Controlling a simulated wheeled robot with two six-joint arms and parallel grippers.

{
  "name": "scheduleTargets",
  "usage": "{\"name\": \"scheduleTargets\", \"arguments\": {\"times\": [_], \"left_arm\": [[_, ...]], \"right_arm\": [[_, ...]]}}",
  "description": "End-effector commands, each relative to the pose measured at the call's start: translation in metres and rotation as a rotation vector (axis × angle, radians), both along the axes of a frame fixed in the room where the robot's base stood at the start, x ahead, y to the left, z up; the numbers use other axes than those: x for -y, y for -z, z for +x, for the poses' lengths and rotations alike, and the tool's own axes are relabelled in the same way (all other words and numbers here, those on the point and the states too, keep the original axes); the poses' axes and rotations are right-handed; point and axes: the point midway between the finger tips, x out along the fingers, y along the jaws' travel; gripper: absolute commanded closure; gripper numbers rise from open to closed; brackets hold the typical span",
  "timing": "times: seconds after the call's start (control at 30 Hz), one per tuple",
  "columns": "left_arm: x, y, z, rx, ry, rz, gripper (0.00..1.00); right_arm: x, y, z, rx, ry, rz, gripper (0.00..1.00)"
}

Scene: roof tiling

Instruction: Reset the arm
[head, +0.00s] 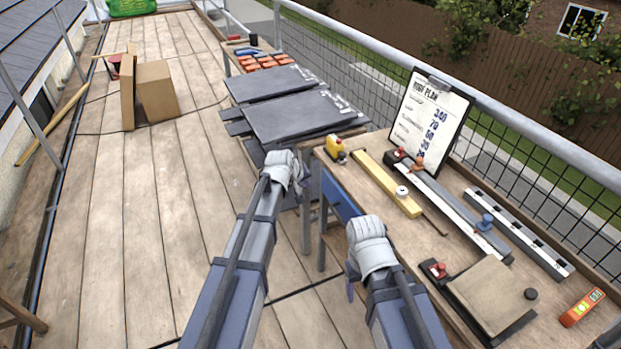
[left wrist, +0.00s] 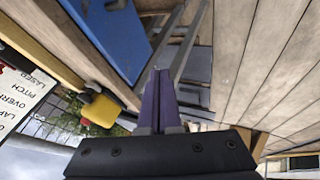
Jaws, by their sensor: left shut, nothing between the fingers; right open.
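My left gripper (head: 299,188) hangs beside the near end of the stacked dark slates, left of the workbench (head: 458,255). In the left wrist view its purple fingers (left wrist: 162,100) are pressed together with nothing between them. My right gripper (head: 353,284) is low at the workbench's left edge, near the blue panel (head: 338,192). It is open; its fingers are mostly hidden behind the pale wrist cover, and I see nothing held in it.
On the bench are a yellow tool (head: 335,147), a yellow bar (head: 388,184), a clipboard (head: 428,122), a tan tile in a jig (head: 492,292) and an orange level (head: 582,307). Dark slates (head: 300,112) lie behind. Cardboard boxes (head: 157,90) stand far left. The planks (head: 150,200) at left are mostly clear.

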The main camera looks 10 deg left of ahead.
Motion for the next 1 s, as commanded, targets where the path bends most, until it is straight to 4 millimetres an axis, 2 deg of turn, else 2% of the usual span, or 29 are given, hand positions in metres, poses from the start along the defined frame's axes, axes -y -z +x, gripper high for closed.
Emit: {"name": "scheduleTargets", "arguments": {"times": [0.03,0.13,0.47,0.57,0.67,0.77,0.8,0.9,1.0], "left_arm": [[-0.002,-0.014,-0.008,0.0,-0.001,-0.001,1.0],[-0.004,-0.022,-0.015,-0.001,0.0,-0.001,1.0],[-0.005,-0.024,-0.018,-0.001,0.0,0.0,1.0],[0.0,-0.027,-0.025,-0.013,0.018,0.011,1.0],[0.02,-0.035,-0.056,-0.067,0.097,0.059,1.0],[0.047,-0.047,-0.112,-0.166,0.239,0.153,1.0],[0.057,-0.052,-0.137,-0.21,0.302,0.195,1.0],[0.072,-0.065,-0.197,-0.321,0.455,0.3,1.0],[0.079,-0.078,-0.249,-0.417,0.583,0.39,1.0]], "right_arm": [[0.0,-0.014,0.0,0.0,0.0,0.0,0.3],[0.0,-0.022,0.0,0.0,0.0,0.0,0.3],[0.0,-0.024,0.0,0.0,0.0,0.0,0.3],[0.0,-0.029,0.0,0.0,0.0,0.0,0.3],[0.0,-0.046,0.0,0.0,0.0,0.0,0.3],[0.0,-0.071,0.0,0.0,0.0,0.0,0.3],[0.0,-0.081,0.0,0.0,0.0,0.0,0.3],[0.0,-0.103,0.0,0.0,0.001,0.0,0.3],[0.0,-0.121,0.0,0.0,0.001,0.0,0.3]]}}
